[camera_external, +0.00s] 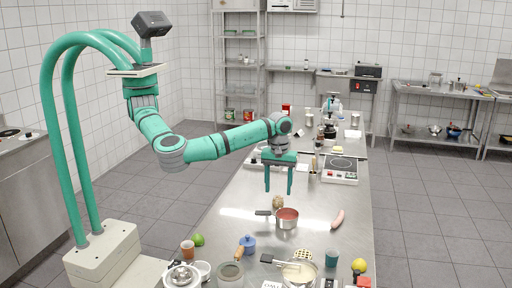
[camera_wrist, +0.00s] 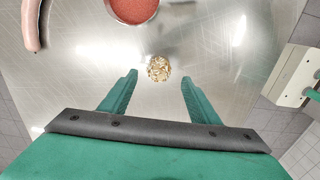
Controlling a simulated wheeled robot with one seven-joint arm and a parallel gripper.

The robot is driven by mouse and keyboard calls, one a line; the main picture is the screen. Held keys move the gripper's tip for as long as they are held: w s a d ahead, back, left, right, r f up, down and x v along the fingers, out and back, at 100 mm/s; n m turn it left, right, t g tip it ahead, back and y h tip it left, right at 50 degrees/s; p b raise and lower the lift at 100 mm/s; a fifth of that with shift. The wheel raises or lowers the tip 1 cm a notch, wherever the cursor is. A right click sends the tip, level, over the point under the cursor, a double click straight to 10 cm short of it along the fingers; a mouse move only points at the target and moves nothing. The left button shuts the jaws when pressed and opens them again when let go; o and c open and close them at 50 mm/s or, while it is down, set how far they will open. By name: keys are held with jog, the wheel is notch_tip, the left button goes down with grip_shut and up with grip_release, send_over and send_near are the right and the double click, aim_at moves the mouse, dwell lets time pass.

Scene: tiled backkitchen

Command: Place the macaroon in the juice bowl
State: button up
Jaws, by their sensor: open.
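The macaroon (camera_wrist: 159,68) looks like a round, crumbly, beige-gold lump on the steel table. In the external view the macaroon (camera_external: 278,202) lies just beyond the red-filled vessel and below my gripper. The juice bowl, taken as the round vessel with red contents (camera_external: 287,217), stands close to the macaroon; the bowl (camera_wrist: 132,8) is cut off at the top of the wrist view. My gripper (camera_external: 278,192) points down with its fingers apart and nothing held. In the wrist view the gripper (camera_wrist: 159,78) has the macaroon centred between and slightly ahead of its fingertips.
A sausage (camera_external: 338,218) lies right of the bowl. A dark handle (camera_external: 263,212) sticks out left of it. Pots, cups, a lime (camera_external: 198,240) and a lemon (camera_external: 359,265) crowd the near end. Table around the macaroon is mostly clear.

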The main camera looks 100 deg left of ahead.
aim_at(278, 197)
notch_tip(278, 197, down, 5)
jog(key=shift+d, duration=0.15)
jog(key=c, duration=1.2)
